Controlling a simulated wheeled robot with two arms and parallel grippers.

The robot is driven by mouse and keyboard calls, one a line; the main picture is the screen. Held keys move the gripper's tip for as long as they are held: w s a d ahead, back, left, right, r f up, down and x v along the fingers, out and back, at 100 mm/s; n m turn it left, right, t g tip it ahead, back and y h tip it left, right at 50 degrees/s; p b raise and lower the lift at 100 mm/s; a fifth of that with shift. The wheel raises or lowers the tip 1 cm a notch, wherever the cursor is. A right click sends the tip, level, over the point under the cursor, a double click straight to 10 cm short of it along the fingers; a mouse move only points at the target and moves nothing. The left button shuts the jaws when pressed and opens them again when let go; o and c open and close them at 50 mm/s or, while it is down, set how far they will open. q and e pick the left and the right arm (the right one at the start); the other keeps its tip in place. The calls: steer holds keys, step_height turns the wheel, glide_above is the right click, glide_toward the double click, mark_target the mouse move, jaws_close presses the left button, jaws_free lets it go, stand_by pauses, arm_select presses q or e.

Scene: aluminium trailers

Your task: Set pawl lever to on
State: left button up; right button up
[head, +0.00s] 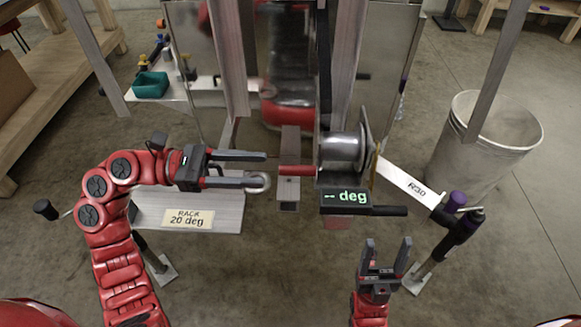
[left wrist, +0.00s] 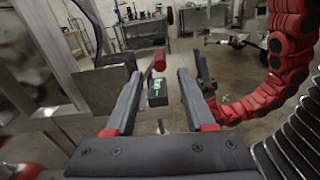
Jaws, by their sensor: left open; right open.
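A red handle (head: 296,170), which looks like the pawl lever, sticks out leftward from the winch beside the metal drum (head: 342,150). It also shows as a red cylinder in the left wrist view (left wrist: 160,60), between and beyond the fingertips. My left gripper (head: 264,170) is open and points right at the handle. Its fingertips stop just left of the handle's end, with a small gap. My right gripper (head: 388,243) is open and empty, below and right of the winch, pointing up the picture. The pawl itself cannot be made out.
A black display (head: 346,197) reading "-- deg" sits under the drum; a white "R30" arm (head: 405,186) extends right. A grey bin (head: 485,140) stands right.

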mark_target(291, 166)
arm_select(q)
steer(key=d, duration=0.7)
steer(key=shift+d, duration=0.3)
jaws_close()
stand_by(1.0)
